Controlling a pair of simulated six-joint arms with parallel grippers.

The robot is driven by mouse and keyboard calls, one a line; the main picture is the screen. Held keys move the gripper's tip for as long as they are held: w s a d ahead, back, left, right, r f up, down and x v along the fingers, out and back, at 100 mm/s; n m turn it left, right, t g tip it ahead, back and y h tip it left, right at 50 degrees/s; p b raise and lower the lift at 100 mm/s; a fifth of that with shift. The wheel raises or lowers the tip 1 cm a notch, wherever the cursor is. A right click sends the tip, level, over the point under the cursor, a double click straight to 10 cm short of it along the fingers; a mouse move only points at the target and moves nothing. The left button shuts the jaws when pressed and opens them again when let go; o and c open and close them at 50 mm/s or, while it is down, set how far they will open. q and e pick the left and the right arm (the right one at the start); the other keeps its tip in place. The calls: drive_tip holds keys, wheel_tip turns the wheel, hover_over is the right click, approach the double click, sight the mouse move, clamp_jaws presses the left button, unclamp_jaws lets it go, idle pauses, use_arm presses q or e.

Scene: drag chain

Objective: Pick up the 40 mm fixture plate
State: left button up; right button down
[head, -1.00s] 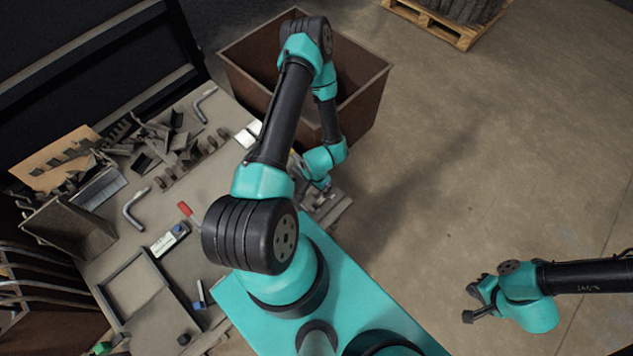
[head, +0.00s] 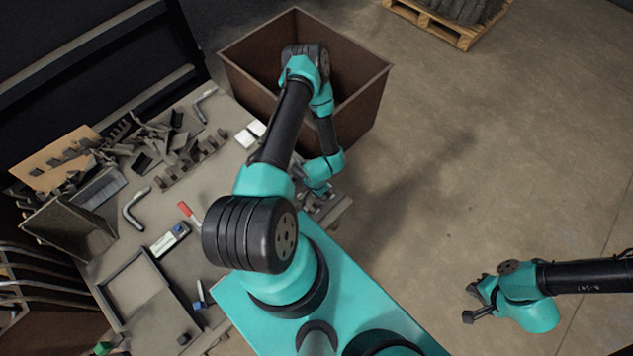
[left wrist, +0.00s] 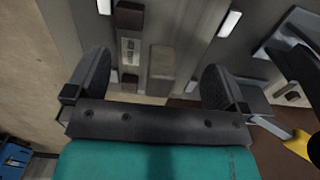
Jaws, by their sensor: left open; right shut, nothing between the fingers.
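My left gripper (head: 318,190) is over the table's right corner, partly hidden by its own arm in the head view. In the left wrist view my left gripper (left wrist: 155,65) has its fingers wide apart. Between them, beyond the fingertips, lie a plain brown-grey bar (left wrist: 162,66) and a narrower block with a pale label (left wrist: 130,48). Neither is visibly touched. I cannot tell which piece is the 40 mm fixture plate. My right gripper (head: 479,301) is shut and empty, out over the bare floor.
The table (head: 117,262) holds metal scraps, bent rods, a red-handled tool (head: 187,211) and a shallow tray (head: 103,291). A rusty open bin (head: 357,80) stands beyond the table corner. Clear floor lies to the right.

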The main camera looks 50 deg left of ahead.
use_arm(q)
drive_tip(key=shift+f, duration=0.75)
drive_tip(key=shift+c, duration=0.3)
drive_tip(key=c, duration=0.8)
